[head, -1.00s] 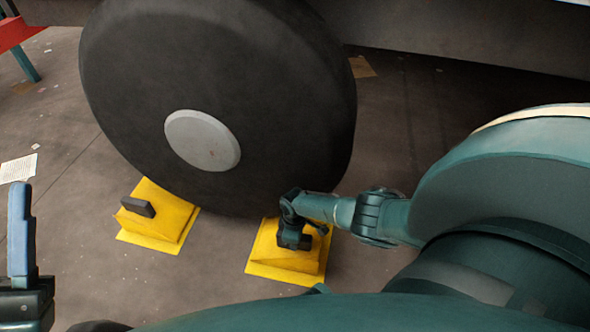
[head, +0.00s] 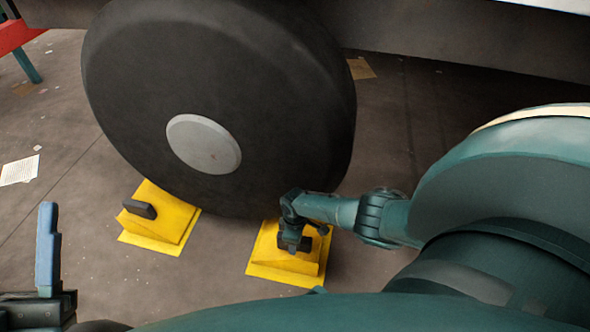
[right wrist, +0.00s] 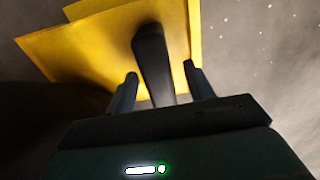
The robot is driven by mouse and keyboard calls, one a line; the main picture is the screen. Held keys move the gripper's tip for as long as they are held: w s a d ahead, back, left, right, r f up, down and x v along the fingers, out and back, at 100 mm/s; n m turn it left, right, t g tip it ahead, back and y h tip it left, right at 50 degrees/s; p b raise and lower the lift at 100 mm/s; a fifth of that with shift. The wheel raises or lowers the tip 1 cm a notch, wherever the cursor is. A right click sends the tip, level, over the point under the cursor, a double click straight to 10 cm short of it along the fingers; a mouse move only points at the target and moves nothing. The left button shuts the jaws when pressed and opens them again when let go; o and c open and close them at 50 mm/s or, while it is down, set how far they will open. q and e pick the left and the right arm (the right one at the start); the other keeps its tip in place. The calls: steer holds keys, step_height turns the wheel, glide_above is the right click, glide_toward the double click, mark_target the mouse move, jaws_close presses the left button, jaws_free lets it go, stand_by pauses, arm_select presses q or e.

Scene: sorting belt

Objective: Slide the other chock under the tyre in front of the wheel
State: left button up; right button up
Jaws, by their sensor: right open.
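The black tyre (head: 285,110) with its grey hub (head: 203,143) stands on the floor. A yellow chock (head: 165,228) with a dark handle (head: 139,209) sits at the tyre's lower left. Another yellow chock (head: 278,271) sits at the tyre's lower right, its upper edge close by the tyre; I cannot tell if they touch. My right gripper (right wrist: 160,88) is open, with one finger on each side of this chock's dark handle (right wrist: 152,60). My left gripper (head: 47,250) is at the lower left edge, away from both chocks; only one blue finger shows clearly.
A grey vehicle underside (head: 470,50) hangs over the back right. A red and teal stand (head: 22,38) is at the top left. Papers (head: 20,170) lie on the floor at the left. The floor between the two chocks is clear.

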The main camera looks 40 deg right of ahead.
step_height(320, 180, up, 7)
steer(key=p, duration=0.4)
steer(key=shift+p, duration=0.4)
step_height(320, 180, up, 4)
steer(key=shift+f+p, duration=0.2)
steer(key=shift+p, duration=1.05)
arm_select(q)
steer(key=f+n+g+y, duration=0.1)
steer(key=f+n+y, duration=0.1)
steer(key=s+f+n+g+y, duration=0.1)
steer(key=f+n+y, duration=0.1)
steer(key=f+y, duration=0.1)
steer(key=shift+s+f+y, duration=0.1)
steer(key=shift+f+y, duration=0.15)
steer(key=shift+y, duration=0.05)
arm_select(e)
steer(key=shift+r, duration=0.4)
